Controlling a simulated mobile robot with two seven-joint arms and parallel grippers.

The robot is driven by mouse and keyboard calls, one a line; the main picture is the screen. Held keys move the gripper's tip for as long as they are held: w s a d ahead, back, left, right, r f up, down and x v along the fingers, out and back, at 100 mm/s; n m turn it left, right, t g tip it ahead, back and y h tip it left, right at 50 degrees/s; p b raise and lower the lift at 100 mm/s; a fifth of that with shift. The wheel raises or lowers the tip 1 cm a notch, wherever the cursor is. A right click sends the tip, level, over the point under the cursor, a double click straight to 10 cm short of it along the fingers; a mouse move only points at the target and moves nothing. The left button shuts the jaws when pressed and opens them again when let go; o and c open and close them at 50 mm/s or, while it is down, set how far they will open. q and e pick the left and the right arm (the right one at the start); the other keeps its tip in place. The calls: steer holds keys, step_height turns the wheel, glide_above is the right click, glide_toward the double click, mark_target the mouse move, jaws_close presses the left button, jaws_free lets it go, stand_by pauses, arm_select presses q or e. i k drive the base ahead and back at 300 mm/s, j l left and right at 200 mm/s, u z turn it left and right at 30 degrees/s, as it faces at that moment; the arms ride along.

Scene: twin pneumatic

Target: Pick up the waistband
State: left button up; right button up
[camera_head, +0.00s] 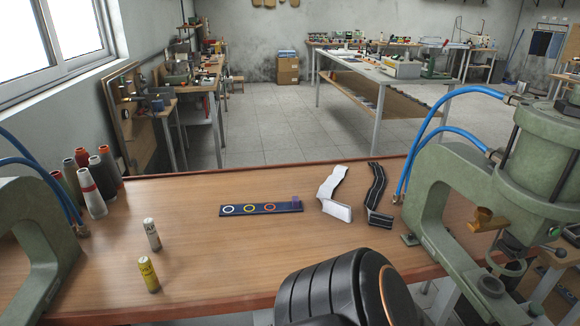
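Two folded fabric bands that look like waistbands lie on the wooden table, right of centre. I cannot tell which one the task means. Neither of my grippers is in view. A black, rounded part with an orange ring, likely one of my arm links, shows at the bottom, in front of the table edge.
A dark strip (257,209) with coloured rings and a purple block lies left of the bands. Green presses stand at right (435,180) and left (40,225), with blue hoses. Thread spools (90,185) and white (152,235) and yellow (149,275) cylinders stand at left. Table centre front is clear.

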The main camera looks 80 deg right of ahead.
mark_target(295, 205)
steer(key=k+z, duration=0.1)
steer(key=z, duration=2.1)
steer(key=k+j, duration=0.05)
